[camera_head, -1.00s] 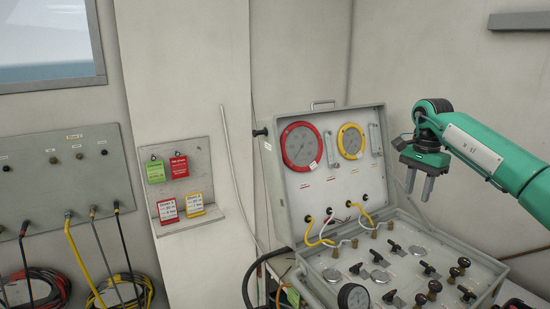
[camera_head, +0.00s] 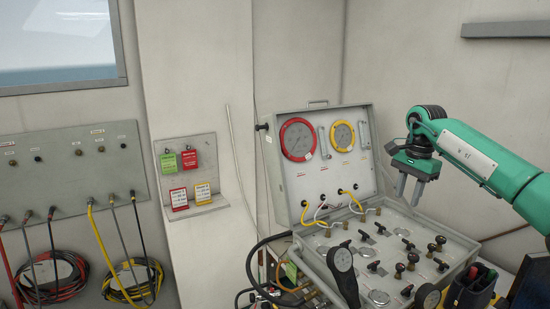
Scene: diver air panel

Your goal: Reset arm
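My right arm comes in from the right edge, green with a dark wrist. Its gripper (camera_head: 410,188) points down, with its two grey fingers apart and nothing between them. It hangs in front of the wall, at the right edge of the air panel's open lid (camera_head: 292,185). The lid carries a red-rimmed gauge (camera_head: 297,139) and a yellow-rimmed gauge (camera_head: 342,136). The panel's lower half, with several black knobs and valves, lies below the gripper. My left arm and gripper are not in view.
A grey wall panel (camera_head: 70,160) with hanging hoses stands at left. Red, green and yellow tags hang on a small rack (camera_head: 215,168). A black round-headed item (camera_head: 342,262) stands at the console's front edge. A dark holder (camera_head: 470,288) is at lower right.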

